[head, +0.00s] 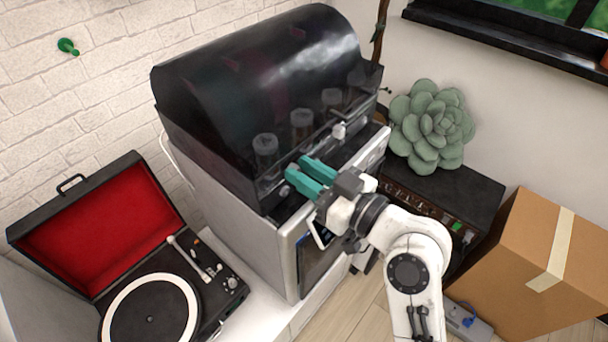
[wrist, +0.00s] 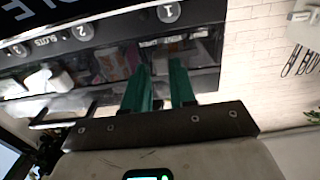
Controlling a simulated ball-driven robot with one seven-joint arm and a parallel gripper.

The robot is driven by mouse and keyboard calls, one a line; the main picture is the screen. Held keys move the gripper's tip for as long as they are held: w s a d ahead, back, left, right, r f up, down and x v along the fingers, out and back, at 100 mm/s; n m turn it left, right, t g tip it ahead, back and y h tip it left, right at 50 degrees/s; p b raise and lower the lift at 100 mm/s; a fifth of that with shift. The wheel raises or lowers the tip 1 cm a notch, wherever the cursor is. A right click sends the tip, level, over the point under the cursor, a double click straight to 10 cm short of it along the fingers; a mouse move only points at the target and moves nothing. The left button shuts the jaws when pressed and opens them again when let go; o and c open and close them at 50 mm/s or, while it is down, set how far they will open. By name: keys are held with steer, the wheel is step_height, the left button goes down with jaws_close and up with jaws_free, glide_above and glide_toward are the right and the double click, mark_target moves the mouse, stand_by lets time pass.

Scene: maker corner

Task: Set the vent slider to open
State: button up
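The black machine (head: 255,75) with a domed, glossy lid stands on a grey-white cabinet. A small white knob (head: 339,130) sits on its front near the right end; it may be the vent slider, but I cannot tell its setting. A pale block, perhaps the same knob, shows in the wrist view (wrist: 62,80). My gripper (head: 298,173) has two teal fingers at the machine's front ledge, left of that knob. In the wrist view the fingers (wrist: 160,75) are apart with nothing between them, below the dial marked 1. Whether they touch the machine is unclear.
An open record player (head: 150,305) with a red-lined lid stands at left. A succulent (head: 432,125) on a dark unit (head: 460,195) and a cardboard box (head: 535,260) are at right. A green pin (head: 67,46) is on the brick wall.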

steer(key=o, duration=0.4)
steer(key=shift+d, duration=0.1)
steer(key=shift+c, duration=0.2)
steer(key=b+v, duration=0.2)
steer(key=v, duration=0.8)
steer(key=shift+s+d, duration=0.25)
steer(key=shift+d, duration=0.05)
steer(key=shift+f, duration=0.1)
steer(key=s+d+f+m+g+h, duration=0.25)
steer(key=d+f+h, duration=0.2)
steer(key=f, duration=0.45)
steer(key=s+d+f+m+g+h, duration=0.1)
steer(key=s+d+f+m+h, duration=0.3)
steer(key=f, duration=0.5)
steer(key=s+d+f+m+g+h, duration=0.2)
steer(key=s+d+f, duration=0.3)
steer(key=s, duration=0.3)
steer(key=s+d+f+m+g+h, duration=0.2)
steer(key=s+d+f+g+h, duration=0.2)
steer(key=s, duration=0.4)
steer(key=shift+d+f, duration=0.55)
steer(key=shift+d, duration=0.65)
